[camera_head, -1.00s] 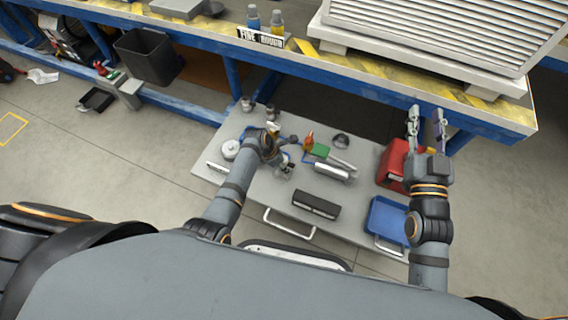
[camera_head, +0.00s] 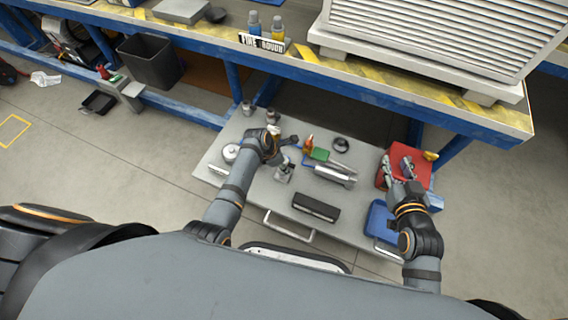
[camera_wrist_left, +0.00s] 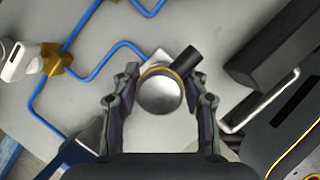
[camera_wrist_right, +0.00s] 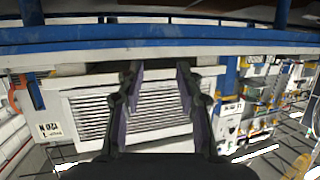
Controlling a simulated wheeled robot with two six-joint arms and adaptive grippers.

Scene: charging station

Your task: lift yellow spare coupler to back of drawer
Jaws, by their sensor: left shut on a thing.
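In the left wrist view, the left gripper (camera_wrist_left: 160,88) is shut on a round silver piece (camera_wrist_left: 160,95) with a thin brass-coloured rim and a black stub. A small yellow piece (camera_head: 430,156) shows at the right edge of the red box; I cannot tell whether it is the spare coupler. A brass-coloured fitting (camera_wrist_left: 57,62) sits on a blue hose in the left wrist view. My right gripper (camera_head: 397,168) is open and empty over the red box.
A white round item (camera_head: 230,152) is at the left.

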